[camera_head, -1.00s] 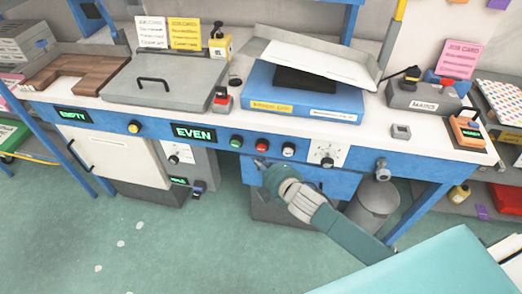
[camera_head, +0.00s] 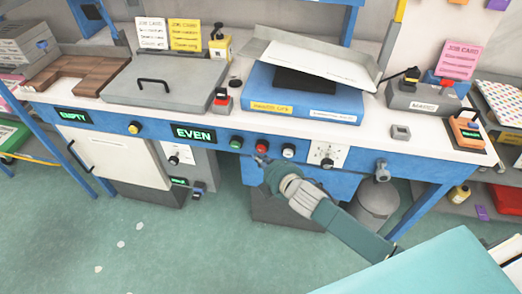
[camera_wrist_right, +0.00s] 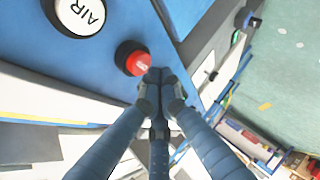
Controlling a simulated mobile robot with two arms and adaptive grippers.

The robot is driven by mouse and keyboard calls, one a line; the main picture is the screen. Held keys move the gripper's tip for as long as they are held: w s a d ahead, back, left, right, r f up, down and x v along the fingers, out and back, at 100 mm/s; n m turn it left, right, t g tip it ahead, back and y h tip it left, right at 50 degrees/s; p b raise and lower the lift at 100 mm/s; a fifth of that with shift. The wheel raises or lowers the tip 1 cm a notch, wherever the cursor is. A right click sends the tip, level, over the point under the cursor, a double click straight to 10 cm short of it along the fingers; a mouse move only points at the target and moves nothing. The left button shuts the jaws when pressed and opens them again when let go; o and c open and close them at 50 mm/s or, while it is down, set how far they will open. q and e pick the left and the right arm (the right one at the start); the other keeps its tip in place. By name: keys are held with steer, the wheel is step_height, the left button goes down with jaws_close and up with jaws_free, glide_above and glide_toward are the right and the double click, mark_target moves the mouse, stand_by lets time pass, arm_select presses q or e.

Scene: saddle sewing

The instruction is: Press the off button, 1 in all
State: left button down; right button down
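A red push button (camera_head: 262,145) in a black collar sits on the blue front panel of the bench, between a green button (camera_head: 236,142) and a white button (camera_head: 288,150). My right gripper (camera_head: 261,159) is just below the red button, its tips close to the panel. In the right wrist view the gripper (camera_wrist_right: 159,77) has its fingers together with nothing between them. Its tips are right beside the red button (camera_wrist_right: 138,64), at its edge; I cannot tell whether they touch. The button's label is too small to read. My left gripper is not in view.
A white button marked AIR (camera_wrist_right: 80,14) is near the red one. A dial plate (camera_head: 327,154) and a display reading EVEN (camera_head: 194,133) flank the buttons. A grey bin (camera_head: 378,203) stands below the bench at the right.

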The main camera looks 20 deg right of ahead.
stand_by(0.7)
steer(key=shift+w+d, duration=0.2)
steer(key=shift+w, duration=0.2)
steer(key=shift+w+d, duration=0.3)
steer(key=shift+w, duration=0.15)
stand_by(0.9)
steer(key=shift+p, duration=0.3)
steer(key=shift+s+a+p, duration=0.35)
steer(key=shift+s+a, duration=0.15)
steer(key=shift+s, duration=0.35)
